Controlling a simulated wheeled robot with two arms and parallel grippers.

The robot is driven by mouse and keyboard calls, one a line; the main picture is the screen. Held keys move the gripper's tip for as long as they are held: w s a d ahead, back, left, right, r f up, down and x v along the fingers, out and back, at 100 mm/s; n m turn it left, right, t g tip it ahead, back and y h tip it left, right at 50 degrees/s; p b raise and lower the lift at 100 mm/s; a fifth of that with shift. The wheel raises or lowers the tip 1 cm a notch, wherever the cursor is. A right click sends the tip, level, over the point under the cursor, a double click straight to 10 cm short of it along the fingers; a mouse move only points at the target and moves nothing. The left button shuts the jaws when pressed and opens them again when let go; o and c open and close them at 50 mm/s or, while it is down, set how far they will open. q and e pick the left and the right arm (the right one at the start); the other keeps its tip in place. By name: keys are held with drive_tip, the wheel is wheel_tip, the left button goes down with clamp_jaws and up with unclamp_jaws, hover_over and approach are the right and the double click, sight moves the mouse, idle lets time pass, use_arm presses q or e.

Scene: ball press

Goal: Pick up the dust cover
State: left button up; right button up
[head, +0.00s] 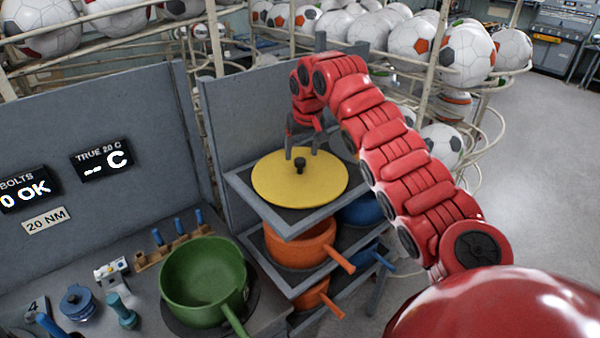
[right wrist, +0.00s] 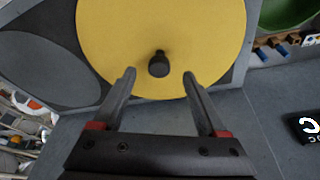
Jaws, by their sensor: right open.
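The dust cover appears to be the yellow round lid (head: 275,185) with a black knob (head: 300,166), lying flat on the grey top shelf of a rack. The lid (right wrist: 205,30) and its knob (right wrist: 158,64) also show in the right wrist view. My right gripper (head: 302,150) is open and empty over the lid, close to the knob. In the right wrist view the fingertips (right wrist: 159,74) stand apart, one on each side of the knob; whether they touch the lid I cannot tell. My left gripper is not in view.
A green pot (head: 205,275) stands on the bench at front left, near blue-handled tools (head: 180,226). A grey panel (head: 250,125) rises behind the rack. Ball racks stand behind.

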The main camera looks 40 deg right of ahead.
sight(300, 160)
drive_tip(key=p+x, duration=0.3)
drive_tip(key=shift+w+d+f+p, duration=0.2)
drive_tip(key=shift+w+f+p, duration=0.05)
drive_tip(key=shift+w+p, duration=0.15)
drive_tip(key=shift+f+p, duration=0.3)
drive_tip(key=shift+f, duration=0.55)
drive_tip(key=shift+w+d+f, duration=0.1)
drive_tip(key=shift+w+f, duration=0.1)
drive_tip(key=shift+w, duration=0.05)
drive_tip(key=shift+s, duration=0.1)
clamp_jaws()
drive_tip(key=shift+r, duration=0.1)
